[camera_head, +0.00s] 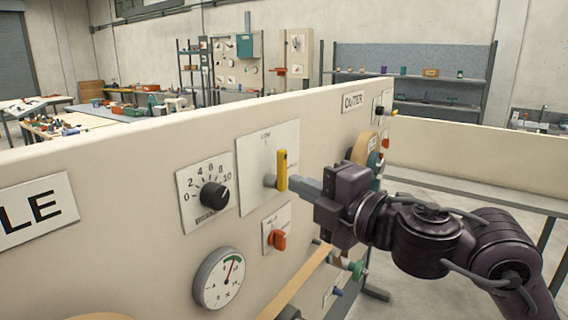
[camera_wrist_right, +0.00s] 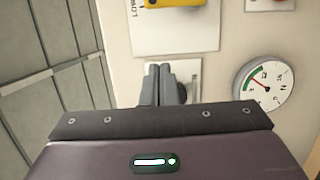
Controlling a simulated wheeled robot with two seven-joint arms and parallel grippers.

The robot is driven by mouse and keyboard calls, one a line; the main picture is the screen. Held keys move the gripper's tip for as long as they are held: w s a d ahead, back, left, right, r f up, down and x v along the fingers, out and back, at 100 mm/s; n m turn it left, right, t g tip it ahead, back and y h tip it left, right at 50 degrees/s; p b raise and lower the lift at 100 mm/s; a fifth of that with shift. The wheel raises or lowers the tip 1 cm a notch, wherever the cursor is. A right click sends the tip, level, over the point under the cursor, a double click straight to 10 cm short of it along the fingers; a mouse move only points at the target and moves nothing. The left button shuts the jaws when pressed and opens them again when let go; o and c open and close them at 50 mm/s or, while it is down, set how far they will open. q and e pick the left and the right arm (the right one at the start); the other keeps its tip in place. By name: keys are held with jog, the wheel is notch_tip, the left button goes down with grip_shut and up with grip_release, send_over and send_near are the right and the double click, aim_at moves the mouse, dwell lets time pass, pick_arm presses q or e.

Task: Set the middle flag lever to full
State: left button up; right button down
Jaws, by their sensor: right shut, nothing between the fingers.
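A lever with a yellow handle (camera_head: 282,170) stands upright on a white plate (camera_head: 254,152) on the cream panel, with its grey hub at the lower left of the handle. In the right wrist view the shut fingers (camera_wrist_right: 158,75) point at the panel, and a yellow part (camera_wrist_right: 178,3) is cut off by the top edge. My left gripper is not in view.
Left of the lever is a black dial knob (camera_head: 214,194). Below are an orange switch (camera_head: 278,240) and a round gauge (camera_head: 218,278); a gauge (camera_wrist_right: 264,86) also shows in the wrist view. Coloured parts crowd the panel behind my right gripper.

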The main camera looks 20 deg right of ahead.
aim_at(283, 166)
jog(key=w, duration=0.3)
jog(key=w+p, duration=0.1)
jog(key=w, duration=0.2)
jog(key=w+a+p, duration=0.1)
jog(key=w, duration=0.2)
jog(key=shift+w, duration=0.15)
jog(key=shift+w+d, duration=0.25)
jog(key=shift+d, duration=0.25)
jog(key=shift+a, duration=0.1)
jog(key=shift+w+r+m+p, duration=0.1)
jog(key=shift+m+p, duration=0.3)
jog(key=shift+p, duration=0.35)
jog(key=shift+d, duration=0.25)
